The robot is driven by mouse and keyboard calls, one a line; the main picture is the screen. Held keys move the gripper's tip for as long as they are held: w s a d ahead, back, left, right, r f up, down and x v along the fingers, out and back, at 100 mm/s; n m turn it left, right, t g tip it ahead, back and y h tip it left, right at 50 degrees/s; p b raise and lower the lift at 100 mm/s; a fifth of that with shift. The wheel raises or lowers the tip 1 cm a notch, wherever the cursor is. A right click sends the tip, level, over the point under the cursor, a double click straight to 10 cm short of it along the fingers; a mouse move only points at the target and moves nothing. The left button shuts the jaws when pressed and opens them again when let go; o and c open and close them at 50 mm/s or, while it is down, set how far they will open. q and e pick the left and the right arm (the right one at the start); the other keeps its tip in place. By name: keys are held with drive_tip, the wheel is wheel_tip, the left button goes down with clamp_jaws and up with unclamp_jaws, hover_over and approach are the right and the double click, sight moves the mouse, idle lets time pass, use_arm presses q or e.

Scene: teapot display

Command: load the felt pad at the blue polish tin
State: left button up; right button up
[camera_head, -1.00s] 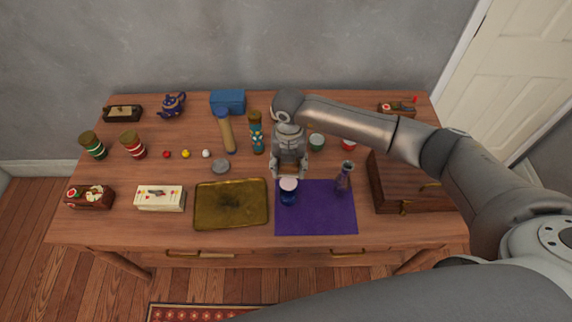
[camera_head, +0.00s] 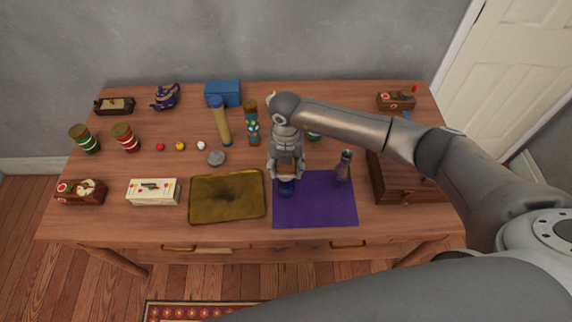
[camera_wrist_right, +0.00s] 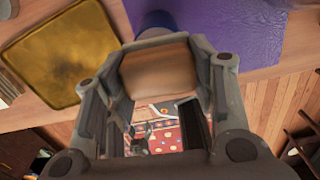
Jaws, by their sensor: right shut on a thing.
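My right gripper (camera_head: 286,176) is shut on a tan block, seemingly the felt pad (camera_wrist_right: 158,72). It points down at the left part of the purple cloth. The dark blue tin (camera_head: 287,188) stands on the cloth (camera_head: 325,205), right below the fingertips in the head view, its top hidden by the gripper. In the right wrist view, part of the blue tin (camera_wrist_right: 158,20) shows just beyond the tan block. I cannot tell whether the pad touches the tin. My left gripper is not in view.
A purple vase-like bottle (camera_head: 343,168) stands on the cloth, right of the gripper. A brass tray (camera_head: 228,197) lies to the left, and a wooden case (camera_head: 390,182) to the right. Small jars, balls and boxes stand around the tabletop.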

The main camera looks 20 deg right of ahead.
drive_tip(key=shift+f+b, duration=0.5)
idle(1.7)
drive_tip(key=shift+r, duration=0.1)
drive_tip(key=shift+r+p, duration=2.5)
drive_tip(key=shift+r, duration=0.95)
